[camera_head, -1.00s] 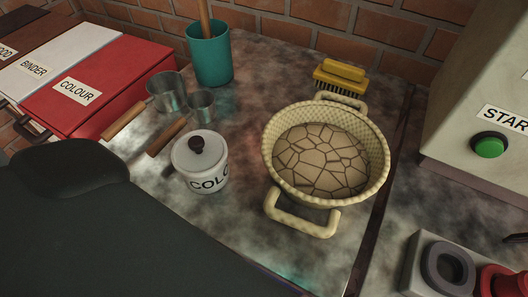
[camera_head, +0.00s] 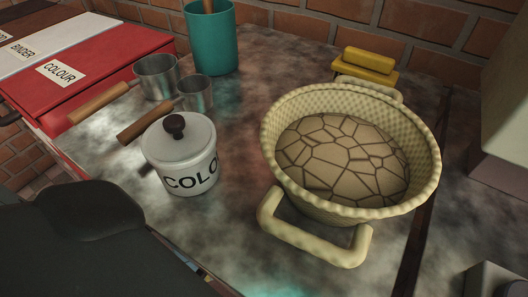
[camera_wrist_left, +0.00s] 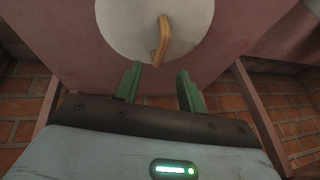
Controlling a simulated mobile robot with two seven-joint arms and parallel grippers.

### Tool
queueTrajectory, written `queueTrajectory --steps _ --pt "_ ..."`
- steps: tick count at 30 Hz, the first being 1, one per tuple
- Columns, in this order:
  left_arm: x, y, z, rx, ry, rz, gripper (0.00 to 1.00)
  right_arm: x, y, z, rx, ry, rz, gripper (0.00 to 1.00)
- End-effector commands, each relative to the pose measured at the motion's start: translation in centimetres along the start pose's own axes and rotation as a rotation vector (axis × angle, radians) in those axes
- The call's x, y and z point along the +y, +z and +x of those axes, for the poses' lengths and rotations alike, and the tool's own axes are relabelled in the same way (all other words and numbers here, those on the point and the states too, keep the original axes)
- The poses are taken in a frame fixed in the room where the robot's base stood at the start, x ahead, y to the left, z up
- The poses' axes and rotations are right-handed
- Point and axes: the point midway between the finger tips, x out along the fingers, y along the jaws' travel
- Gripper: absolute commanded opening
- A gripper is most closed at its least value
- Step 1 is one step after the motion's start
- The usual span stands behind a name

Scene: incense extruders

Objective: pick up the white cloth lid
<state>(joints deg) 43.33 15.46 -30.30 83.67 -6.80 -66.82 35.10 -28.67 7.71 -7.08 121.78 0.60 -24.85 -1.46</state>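In the left wrist view a round white lid (camera_wrist_left: 125,22) with a curved wooden handle (camera_wrist_left: 162,40) shows at the top, against a pinkish-red surface. I cannot tell from its look whether it is cloth. My left gripper (camera_wrist_left: 158,80) has its two green fingers apart, with nothing between them. The fingertips are just short of the lid's near rim and below the handle in the picture. The head view shows neither this lid nor either gripper.
In the head view a cream basket (camera_head: 285,205) holds a cracked brown mass on the marbled counter. A white lidded jar (camera_head: 185,165), metal scoops (camera_head: 157,77), a teal cup (camera_head: 211,40) and a yellow brush (camera_head: 366,62) stand nearby. Labelled boxes (camera_head: 85,75) are at left.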

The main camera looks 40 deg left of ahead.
Motion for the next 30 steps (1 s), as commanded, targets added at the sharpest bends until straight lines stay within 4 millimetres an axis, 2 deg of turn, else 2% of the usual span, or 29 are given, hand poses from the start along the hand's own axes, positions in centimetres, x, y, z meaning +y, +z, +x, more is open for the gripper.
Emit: queueTrajectory --steps 4,10,13,21,24,30 --pt "0.0 0.2 1.8 -0.003 0.000 0.001 0.40 0.0 1.0 0.8 -0.016 -0.001 0.001 0.50" --pt "0.0 0.1 2.0 -0.001 0.000 0.001 0.40 -0.1 1.8 0.8 -0.030 -0.002 0.002 0.50" --pt "0.0 0.1 2.7 -0.001 0.000 0.001 0.40 -0.1 2.4 1.0 -0.041 -0.004 0.003 0.50" --pt "-0.1 0.2 6.4 -0.004 0.000 0.002 0.40 -0.1 4.2 3.0 -0.065 -0.007 0.007 0.50" --pt "-0.1 0.1 7.1 -0.002 0.001 0.002 0.40 0.0 4.2 3.4 -0.065 -0.007 0.007 0.50" --pt "-0.1 0.0 7.0 0.000 0.001 0.001 0.40 0.1 3.5 3.5 -0.051 -0.006 0.005 0.50"
